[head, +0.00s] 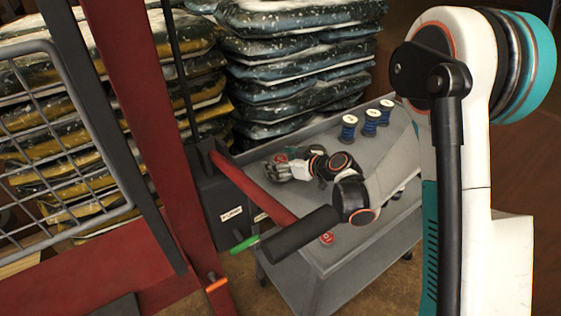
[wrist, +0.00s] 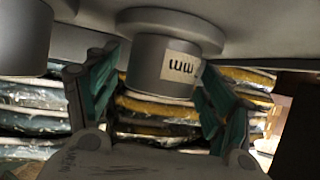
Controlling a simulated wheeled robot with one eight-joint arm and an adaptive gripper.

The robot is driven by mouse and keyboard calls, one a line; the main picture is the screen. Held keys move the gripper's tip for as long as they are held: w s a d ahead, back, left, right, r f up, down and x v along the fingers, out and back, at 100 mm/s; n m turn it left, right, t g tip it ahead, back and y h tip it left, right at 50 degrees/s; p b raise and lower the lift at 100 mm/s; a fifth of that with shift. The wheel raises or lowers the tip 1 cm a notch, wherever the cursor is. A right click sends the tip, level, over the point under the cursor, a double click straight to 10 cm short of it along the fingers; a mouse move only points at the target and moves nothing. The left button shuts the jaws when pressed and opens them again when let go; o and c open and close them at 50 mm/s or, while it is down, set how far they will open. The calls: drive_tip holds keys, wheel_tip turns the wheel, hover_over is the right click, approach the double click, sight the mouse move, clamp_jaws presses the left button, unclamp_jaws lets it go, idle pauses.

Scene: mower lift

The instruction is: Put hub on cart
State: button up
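My gripper (head: 283,171) is low over the grey cart (head: 355,247) in the head view, at the end of my arm. The wrist view looks upside down. There the hub (wrist: 162,70) is a grey metal cylinder with a wide flange and a pale label. Its flange is at or very near a grey surface (wrist: 85,32), which appears to be the cart top. My gripper (wrist: 157,82) has its teal-padded fingers spread on either side of the hub, with a gap showing at the left finger. In the head view my gripper largely hides the hub.
A second grey cylinder (wrist: 22,38) is at the wrist view's left edge. Several blue spools (head: 370,122) stand at the cart's back. A red disc (head: 327,238) marks the cart's front. A red lift frame (head: 165,150) with a black handle (head: 300,235) stands left. Stacked bags (head: 290,60) are behind.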

drive_tip(key=shift+r, duration=0.1)
drive_tip(key=shift+s+d+r, duration=0.15)
drive_tip(key=shift+d+r, duration=0.05)
drive_tip(key=s+d+r+m+h+p, duration=0.1)
drive_tip(key=s+d+r+m+h, duration=0.2)
drive_tip(key=s+d+r, duration=0.3)
drive_tip(key=s+d+r+m+g+h+p, duration=0.1)
drive_tip(key=s+d+r+m+h, duration=0.2)
drive_tip(key=s, duration=1.2)
drive_tip(key=s+d+r+m+h+p, duration=0.1)
drive_tip(key=s+d+r+m+h, duration=0.2)
drive_tip(key=s+d+r, duration=0.6)
drive_tip(key=shift+s+d+r+g, duration=0.15)
drive_tip(key=shift+s+d+g, duration=0.3)
drive_tip(key=shift+s, duration=0.6)
drive_tip(key=shift+d, duration=0.1)
